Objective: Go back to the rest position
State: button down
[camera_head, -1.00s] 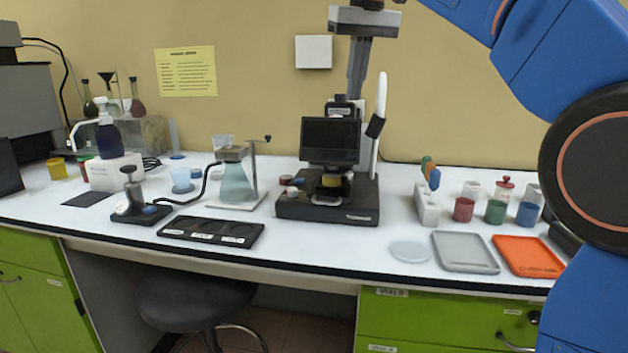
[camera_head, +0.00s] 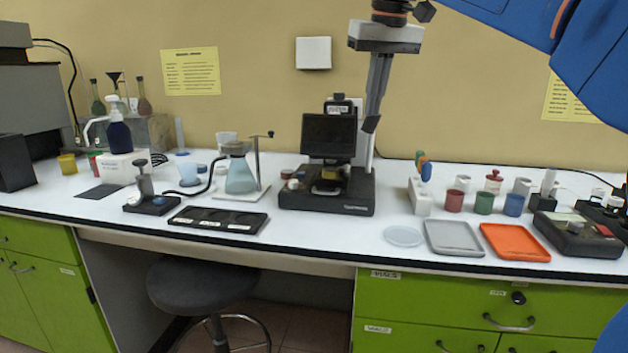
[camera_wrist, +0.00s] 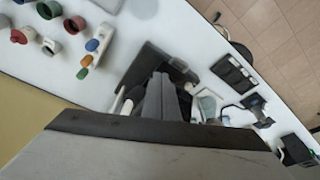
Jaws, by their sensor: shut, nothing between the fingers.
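My gripper (camera_head: 370,124) hangs in the air in the head view, fingers downward and closed together with nothing between them. It is above and slightly right of the black microscope-like device with a screen (camera_head: 328,140), in front of the yellow wall. In the wrist view the closed fingers (camera_wrist: 161,84) point over the same dark device (camera_wrist: 140,75), which they partly hide. My blue arm comes in from the upper right.
On the bench stand a flask (camera_head: 240,175), a black three-well tray (camera_head: 218,220), a grey tray (camera_head: 455,238), an orange tray (camera_head: 515,242), coloured cups (camera_head: 484,203) and a black instrument (camera_head: 578,235). A stool (camera_head: 203,283) is below. The air around my gripper looks free.

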jog(key=s+d+f+m, duration=0.1)
jog(key=s+d+f, duration=0.4)
jog(key=s+f, duration=0.4)
jog(key=s+d+f+m+t, duration=0.1)
jog(key=s+d+f, duration=0.5)
jog(key=f, duration=1.2)
jog(key=s+d+f+m+h, duration=0.1)
jog(key=s+d+f, duration=0.5)
jog(key=s+f, duration=0.6)
notch_tip(320, 180, down, 2)
jog(key=shift+s+t, duration=0.25)
jog(key=shift+t, duration=0.15)
jog(key=c, duration=2.5)
grip_release()
